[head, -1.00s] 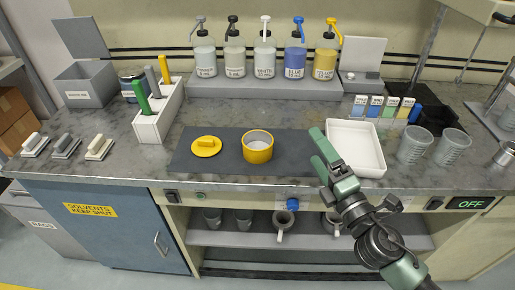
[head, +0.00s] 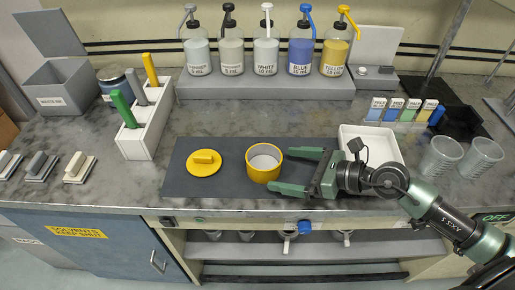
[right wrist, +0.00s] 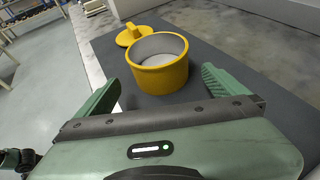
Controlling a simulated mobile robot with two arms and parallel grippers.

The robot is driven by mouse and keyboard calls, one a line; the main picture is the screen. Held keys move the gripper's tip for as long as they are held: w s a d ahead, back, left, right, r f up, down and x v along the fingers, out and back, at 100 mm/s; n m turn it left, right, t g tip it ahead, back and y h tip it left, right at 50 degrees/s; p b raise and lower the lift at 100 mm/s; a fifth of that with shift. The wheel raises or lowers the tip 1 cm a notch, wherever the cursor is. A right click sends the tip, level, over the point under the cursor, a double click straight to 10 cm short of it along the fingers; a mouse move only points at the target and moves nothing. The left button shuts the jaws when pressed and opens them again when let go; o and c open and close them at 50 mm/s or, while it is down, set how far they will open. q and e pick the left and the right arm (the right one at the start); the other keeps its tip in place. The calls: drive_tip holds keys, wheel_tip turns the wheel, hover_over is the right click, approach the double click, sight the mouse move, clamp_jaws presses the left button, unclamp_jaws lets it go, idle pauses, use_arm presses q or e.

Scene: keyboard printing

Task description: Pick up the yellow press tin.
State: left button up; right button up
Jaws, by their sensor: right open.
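The yellow press tin (head: 264,163) stands upright and open-topped on the dark grey mat (head: 222,178), with a pale inside. Its yellow lid (head: 204,163) with a raised handle lies on the mat to its left. My right gripper (head: 290,171) is open just right of the tin, its fingers pointing left at it. In the right wrist view the tin (right wrist: 160,75) sits ahead, between and slightly beyond the two open green fingertips (right wrist: 160,88). I cannot tell whether a finger touches it. My left gripper is not in view.
A white tray (head: 397,150) lies right of the mat, partly behind my right arm. Clear cups (head: 440,157) stand further right. A white holder (head: 145,141) with coloured handles stands left of the mat. Pump bottles (head: 266,55) line the back shelf. The counter behind the mat is clear.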

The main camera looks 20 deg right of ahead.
sight(263, 169)
drive_tip(key=shift+w, duration=0.35)
drive_tip(key=shift+w+a+f, duration=0.1)
drive_tip(key=shift+w+a, duration=0.1)
drive_tip(key=shift+a, duration=0.05)
drive_tip(key=shift+a+p+x, duration=0.2)
drive_tip(key=shift+p+x, duration=0.6)
drive_tip(key=shift+x, duration=0.45)
drive_tip(key=p+x, duration=0.1)
drive_tip(key=x, duration=0.2)
drive_tip(key=shift+w+a+f, duration=0.15)
drive_tip(key=shift+w+a, duration=0.05)
drive_tip(key=shift+a, duration=0.1)
drive_tip(key=c, duration=1.3)
drive_tip(key=shift+c, duration=0.7)
drive_tip(key=shift+r, duration=0.45)
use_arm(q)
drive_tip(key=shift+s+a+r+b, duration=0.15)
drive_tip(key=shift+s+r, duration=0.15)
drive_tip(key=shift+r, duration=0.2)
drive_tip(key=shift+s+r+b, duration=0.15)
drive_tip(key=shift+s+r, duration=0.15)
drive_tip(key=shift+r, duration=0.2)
use_arm(e)
wheel_tip(263, 169, up, 19)
